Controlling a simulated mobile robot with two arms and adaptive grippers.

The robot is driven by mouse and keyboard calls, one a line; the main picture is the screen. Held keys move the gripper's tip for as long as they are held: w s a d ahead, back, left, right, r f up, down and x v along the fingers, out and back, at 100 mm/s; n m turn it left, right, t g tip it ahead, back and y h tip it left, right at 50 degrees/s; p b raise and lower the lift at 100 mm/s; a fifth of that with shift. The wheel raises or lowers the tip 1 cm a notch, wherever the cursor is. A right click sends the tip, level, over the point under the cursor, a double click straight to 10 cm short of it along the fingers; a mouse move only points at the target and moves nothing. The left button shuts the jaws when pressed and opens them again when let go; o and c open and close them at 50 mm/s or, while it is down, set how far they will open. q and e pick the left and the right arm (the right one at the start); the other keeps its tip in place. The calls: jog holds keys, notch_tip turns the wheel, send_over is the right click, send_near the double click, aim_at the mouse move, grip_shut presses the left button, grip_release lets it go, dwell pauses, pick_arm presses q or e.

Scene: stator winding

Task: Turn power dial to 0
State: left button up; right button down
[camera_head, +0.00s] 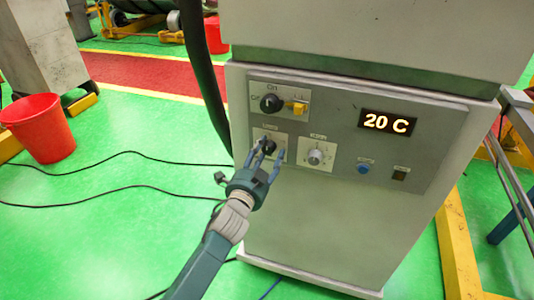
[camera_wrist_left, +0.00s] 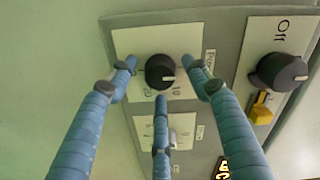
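The power dial (camera_head: 268,147) is a black round knob on a white plate at the lower left of the grey control panel. In the left wrist view the dial (camera_wrist_left: 160,71) shows near the middle, with its white pointer mark toward the right of the picture. The plate's numbers are small and partly hidden by a finger. My left gripper (camera_head: 265,158) is at the dial. Its three blue fingers (camera_wrist_left: 160,82) are spread around the knob, with gaps visible between fingertips and knob. My right gripper is not in view.
Above is a black On/Off knob (camera_head: 271,103) with a yellow part (camera_head: 297,107). To the right are a silver dial (camera_head: 315,156), a blue button (camera_head: 363,169), a dark switch (camera_head: 400,174) and a display (camera_head: 387,123) reading 20 C. A black hose (camera_head: 205,80) hangs left.

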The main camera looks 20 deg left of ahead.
pick_arm(q)
jog(key=s, duration=1.2)
jog(key=shift+a, duration=0.2)
